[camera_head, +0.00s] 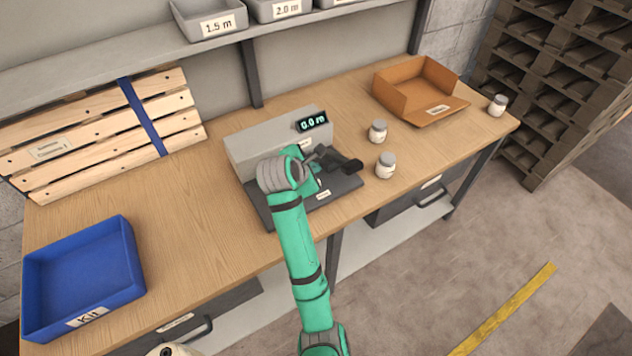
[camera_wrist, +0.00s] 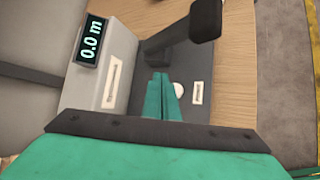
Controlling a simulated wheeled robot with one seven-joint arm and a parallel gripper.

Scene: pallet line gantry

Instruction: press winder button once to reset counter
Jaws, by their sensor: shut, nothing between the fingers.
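The winder (camera_head: 268,138) is a grey box on a dark base plate, standing on the bench. Its display (camera_head: 312,121) reads 0.0 m and also shows in the wrist view (camera_wrist: 90,40). A crank with a black handle (camera_head: 349,165) sticks out from its front; the handle is at the top of the wrist view (camera_wrist: 205,20). A round white button (camera_wrist: 179,91) lies on the base plate beside a small label (camera_wrist: 197,92). My gripper (camera_wrist: 160,78) is shut and empty, over the plate just left of the button in the wrist view. I cannot tell whether it touches anything.
A blue kit bin (camera_head: 85,275) sits at the bench's left end, with a slatted wood stack (camera_head: 95,130) behind. Two jars (camera_head: 378,131) (camera_head: 385,165) stand right of the winder, near an open cardboard box (camera_head: 415,90). A third jar (camera_head: 497,105) is at the right end.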

